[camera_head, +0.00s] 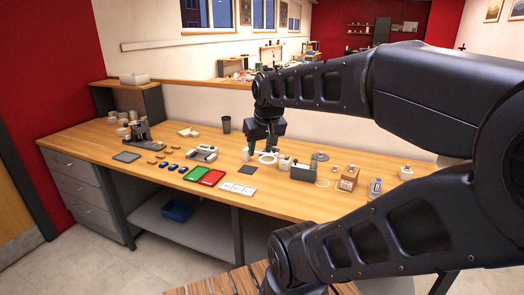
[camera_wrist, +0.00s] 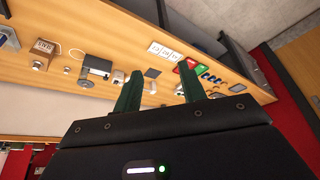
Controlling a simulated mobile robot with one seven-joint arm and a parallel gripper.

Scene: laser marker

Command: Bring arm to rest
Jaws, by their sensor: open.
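My arm reaches from the right side of the head view over the wooden workbench (camera_head: 75,138). My gripper (camera_head: 259,153) points down at the far end of the arm, over the middle of the bench. In the wrist view my gripper (camera_wrist: 162,78) shows two dark green fingers spread apart. No held object shows between them; the bench top and small items lie beyond. The exact gap between the fingertips and the items on the bench cannot be told.
A green tray (camera_head: 194,173) and a red tray (camera_head: 212,177) lie left of my gripper. A dark grey box machine (camera_head: 300,173) stands close on its right. Bottles and a wooden block (camera_head: 348,181) stand farther right. The bench's front strip is mostly clear.

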